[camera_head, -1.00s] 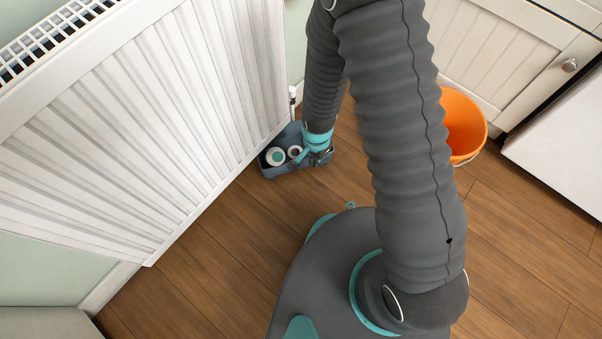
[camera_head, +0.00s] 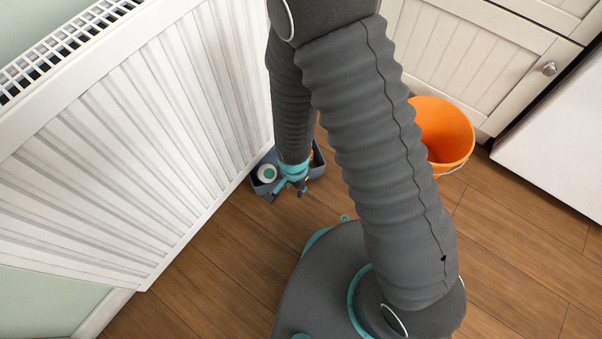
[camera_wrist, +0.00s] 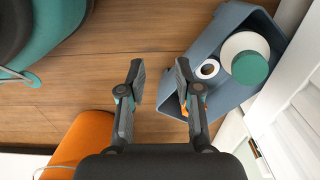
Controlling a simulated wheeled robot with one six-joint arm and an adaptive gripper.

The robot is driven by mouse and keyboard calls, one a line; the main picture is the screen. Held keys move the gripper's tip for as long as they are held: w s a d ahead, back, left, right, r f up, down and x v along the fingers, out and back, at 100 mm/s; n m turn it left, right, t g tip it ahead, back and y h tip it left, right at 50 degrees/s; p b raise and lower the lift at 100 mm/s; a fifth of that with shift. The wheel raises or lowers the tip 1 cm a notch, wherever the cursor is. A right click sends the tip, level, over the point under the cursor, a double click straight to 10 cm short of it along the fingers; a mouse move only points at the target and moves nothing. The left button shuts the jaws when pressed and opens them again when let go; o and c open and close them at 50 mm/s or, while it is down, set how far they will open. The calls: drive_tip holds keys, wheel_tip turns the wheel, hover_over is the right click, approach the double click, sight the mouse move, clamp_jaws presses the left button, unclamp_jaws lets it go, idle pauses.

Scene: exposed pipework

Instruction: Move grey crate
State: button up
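The grey crate (camera_head: 263,188) is blue-grey and open-topped. It stands on the floor by the radiator's far lower end. In the wrist view the crate (camera_wrist: 207,43) lies at upper right and holds a white tub with a green lid (camera_wrist: 249,67), a white roll (camera_wrist: 207,69) and something orange (camera_wrist: 204,103). My gripper (camera_wrist: 160,82) is open, fingers apart. Its right finger overlaps the crate's near wall in the picture; contact cannot be told. Mostly floor shows between the fingers. In the head view my gripper (camera_head: 292,185) hangs at the crate's near side, hiding part of it.
A white radiator (camera_head: 140,150) borders the crate on the left. An orange bucket (camera_head: 445,130) stands to the right before white cabinets (camera_head: 470,60). The wooden floor (camera_head: 220,260) on the near side of the crate is clear.

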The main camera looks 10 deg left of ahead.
drive_tip(key=w+d+r+n+t, duration=0.1)
drive_tip(key=w+d+r, duration=0.25)
drive_tip(key=r, duration=0.45)
drive_tip(key=w+d+r+t+y, duration=0.15)
drive_tip(key=d+r, duration=0.25)
drive_tip(key=r, duration=0.4)
drive_tip(key=w+d+r+n+h, duration=0.1)
drive_tip(key=w+d+r, duration=0.25)
drive_tip(key=r, duration=0.45)
drive_tip(key=s+d+r+n+t, duration=0.1)
drive_tip(key=s+d+r, duration=0.4)
drive_tip(key=d+r, duration=0.3)
drive_tip(key=s+d+r+n+t, duration=0.1)
drive_tip(key=s+d+r, duration=0.4)
drive_tip(key=r, duration=0.5)
drive_tip(key=d+t, duration=0.1)
drive_tip(key=d, duration=0.1)
drive_tip(key=shift+s+d, duration=0.4)
